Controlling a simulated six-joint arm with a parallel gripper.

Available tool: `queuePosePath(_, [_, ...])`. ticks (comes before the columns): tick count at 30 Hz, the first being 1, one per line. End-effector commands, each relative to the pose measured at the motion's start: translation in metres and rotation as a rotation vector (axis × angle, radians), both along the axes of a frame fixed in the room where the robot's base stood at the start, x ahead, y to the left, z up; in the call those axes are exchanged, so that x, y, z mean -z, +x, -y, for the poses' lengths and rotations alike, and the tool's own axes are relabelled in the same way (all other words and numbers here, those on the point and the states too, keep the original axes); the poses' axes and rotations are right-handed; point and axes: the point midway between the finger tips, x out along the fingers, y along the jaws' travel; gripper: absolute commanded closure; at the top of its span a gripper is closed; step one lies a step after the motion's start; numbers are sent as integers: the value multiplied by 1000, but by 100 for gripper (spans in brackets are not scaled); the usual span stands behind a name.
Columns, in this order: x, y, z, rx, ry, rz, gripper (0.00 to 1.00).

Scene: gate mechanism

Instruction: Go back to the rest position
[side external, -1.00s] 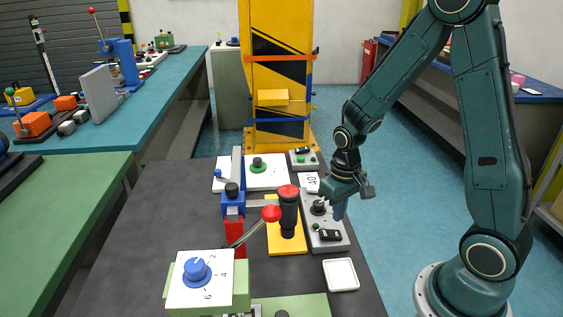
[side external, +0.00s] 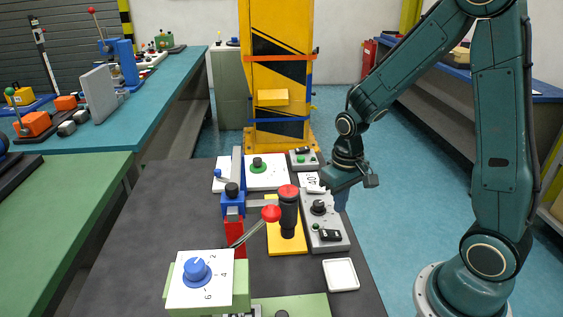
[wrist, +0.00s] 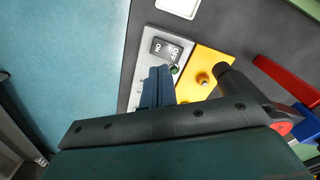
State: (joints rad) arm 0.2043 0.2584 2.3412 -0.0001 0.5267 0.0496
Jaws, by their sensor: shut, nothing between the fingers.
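My gripper (side external: 341,198) is at the right edge of the dark table, beside the grey control box (side external: 326,236) with a black knob and a black switch. In the wrist view its blue fingers (wrist: 158,88) are together with nothing between them. They overlap the view of the grey box (wrist: 150,50), whose switch is marked ON and OFF, with a small green light beside it. In the side view the fingers are partly hard to make out against the blue floor.
A black post with a red top (side external: 288,212) stands on a yellow plate (side external: 287,245) left of the box. A red-knobbed lever (side external: 271,214) and a blue dial (side external: 197,271) are further left. A white tray (side external: 341,274) lies in front. Open floor is to the right.

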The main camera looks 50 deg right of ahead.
Motion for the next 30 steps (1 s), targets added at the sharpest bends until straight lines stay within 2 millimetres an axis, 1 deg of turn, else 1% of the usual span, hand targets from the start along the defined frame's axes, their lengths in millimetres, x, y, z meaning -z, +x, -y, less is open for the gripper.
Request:
queuePosePath(5, [-24, -3, -6, -22, -8, 43, 100])
queuePosePath(7, [-37, -5, -10, -34, -13, 66, 100])
queuePosePath(14, [-79, -19, -22, -77, -27, 146, 100])
queuePosePath(21, [-118, -40, -35, -122, -39, 230, 100])
queuePosePath(30, [-157, -73, -49, -177, -51, 336, 100])
